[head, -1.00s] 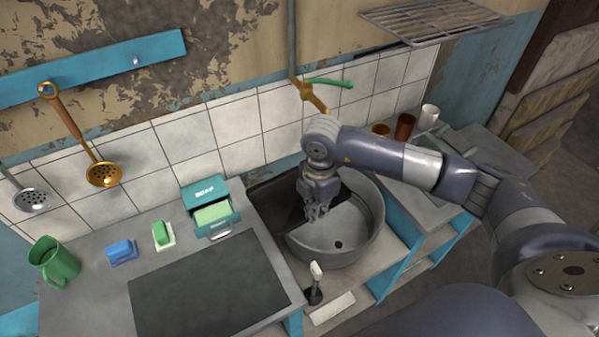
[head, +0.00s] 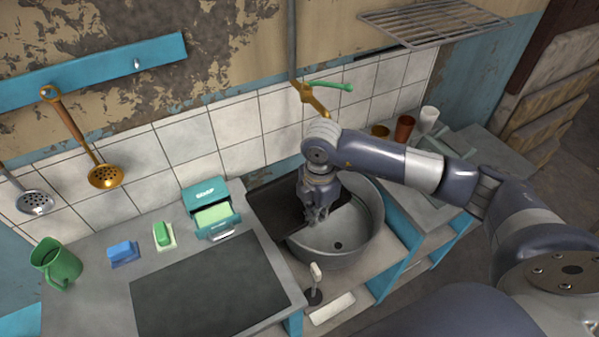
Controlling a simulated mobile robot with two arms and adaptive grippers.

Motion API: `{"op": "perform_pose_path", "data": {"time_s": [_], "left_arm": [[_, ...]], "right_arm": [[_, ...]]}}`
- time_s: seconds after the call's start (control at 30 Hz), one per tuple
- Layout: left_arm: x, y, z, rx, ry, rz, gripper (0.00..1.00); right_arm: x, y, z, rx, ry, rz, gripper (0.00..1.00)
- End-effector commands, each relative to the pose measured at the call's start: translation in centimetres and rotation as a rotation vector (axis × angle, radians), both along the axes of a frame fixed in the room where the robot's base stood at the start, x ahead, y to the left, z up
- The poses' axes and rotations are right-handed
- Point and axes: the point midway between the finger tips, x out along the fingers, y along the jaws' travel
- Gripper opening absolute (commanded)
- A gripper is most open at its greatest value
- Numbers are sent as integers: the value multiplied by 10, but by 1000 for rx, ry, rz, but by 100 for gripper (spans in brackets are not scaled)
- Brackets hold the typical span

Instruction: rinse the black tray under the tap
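The black tray (head: 272,207) is a dark flat piece at the left side of the round grey sink (head: 368,222). It lies partly over the sink's opening, and its near edge crosses the bowl. My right gripper (head: 318,220) points down at the tray's edge over the sink and appears shut on it; the fingertips are small and the exact contact is hard to see. The brass tap (head: 314,101) with a green handle (head: 331,86) is on the wall above and behind the gripper. No water shows. My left gripper is out of view.
A dark flat board (head: 210,288) covers the front counter. A soap brush (head: 315,283) stands before the sink. Cups (head: 404,127) stand at the right.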

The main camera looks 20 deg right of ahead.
Motion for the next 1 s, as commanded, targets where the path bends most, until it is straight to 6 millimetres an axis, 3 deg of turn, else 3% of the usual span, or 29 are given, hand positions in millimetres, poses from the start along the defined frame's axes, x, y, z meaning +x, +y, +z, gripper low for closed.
{"op": "perform_pose_path", "data": {"time_s": [0.4,1.0], "left_arm": [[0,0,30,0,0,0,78],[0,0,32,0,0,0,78]], "right_arm": [[-29,14,30,1,-1,2,0],[-34,17,32,0,-2,0,0]]}}
